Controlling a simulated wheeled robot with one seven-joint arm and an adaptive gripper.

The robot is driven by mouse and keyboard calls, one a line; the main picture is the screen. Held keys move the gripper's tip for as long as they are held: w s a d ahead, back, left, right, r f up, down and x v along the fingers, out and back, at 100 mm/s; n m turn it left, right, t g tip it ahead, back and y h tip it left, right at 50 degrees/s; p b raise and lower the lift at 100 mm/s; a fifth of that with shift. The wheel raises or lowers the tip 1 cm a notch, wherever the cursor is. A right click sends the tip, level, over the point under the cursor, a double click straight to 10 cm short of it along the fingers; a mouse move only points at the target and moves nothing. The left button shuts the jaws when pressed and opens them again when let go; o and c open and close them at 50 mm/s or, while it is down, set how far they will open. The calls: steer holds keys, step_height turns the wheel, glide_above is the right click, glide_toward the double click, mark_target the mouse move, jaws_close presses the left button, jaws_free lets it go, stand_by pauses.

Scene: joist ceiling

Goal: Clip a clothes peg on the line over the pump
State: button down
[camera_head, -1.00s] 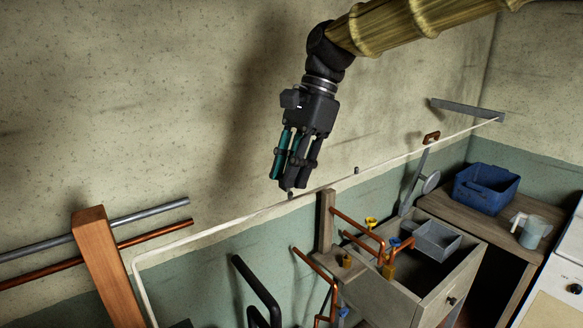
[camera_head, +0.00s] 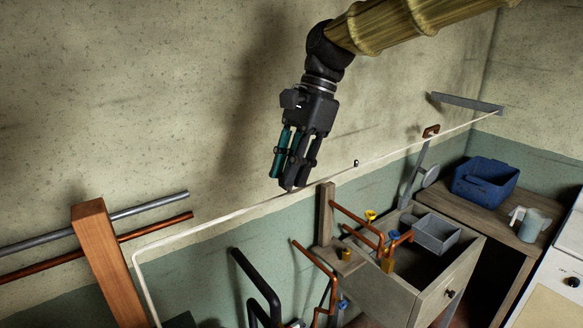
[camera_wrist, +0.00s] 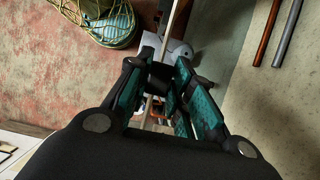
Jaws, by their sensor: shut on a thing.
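The pale line (camera_head: 225,218) slants from low left up to a grey bar on the back wall. My gripper (camera_head: 290,186) hangs just over it, fingers pointing down and tips close to it. In the wrist view the teal-padded fingers are closed on a small dark block, the peg (camera_wrist: 161,78), with the line (camera_wrist: 179,20) running past behind it. I cannot tell whether the peg grips the line. A second small dark piece (camera_head: 356,163) sits at the line farther right. I cannot identify the pump for sure; copper pipes (camera_head: 352,228) stand below the line.
A wooden post (camera_head: 106,265) and wall pipes (camera_head: 150,207) are at left. A counter with an open drawer (camera_head: 446,300), a grey tray (camera_head: 437,233), a blue basket (camera_head: 485,184) and a jug (camera_head: 534,226) is at right.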

steer(key=shift+f, duration=0.65)
steer(key=c, duration=1.2)
jaws_free()
steer(key=shift+r, duration=0.1)
